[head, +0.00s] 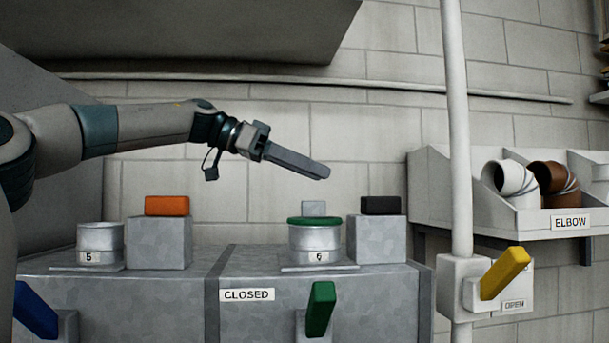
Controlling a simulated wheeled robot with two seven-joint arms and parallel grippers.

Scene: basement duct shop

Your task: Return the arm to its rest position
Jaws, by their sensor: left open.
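My left arm comes in from the left and reaches across the upper middle of the head view. My left gripper (318,172) is open and empty, seen from the side, with its fingers pointing right and slightly down. It hangs in the air above the round metal collar (314,238) with the green rim, marked 6, and appears apart from everything. My right gripper is not in view.
Below are metal ducts with a blue handle (36,311), a green handle (320,309) by a CLOSED label, and blocks in orange (167,205) and black (380,205).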

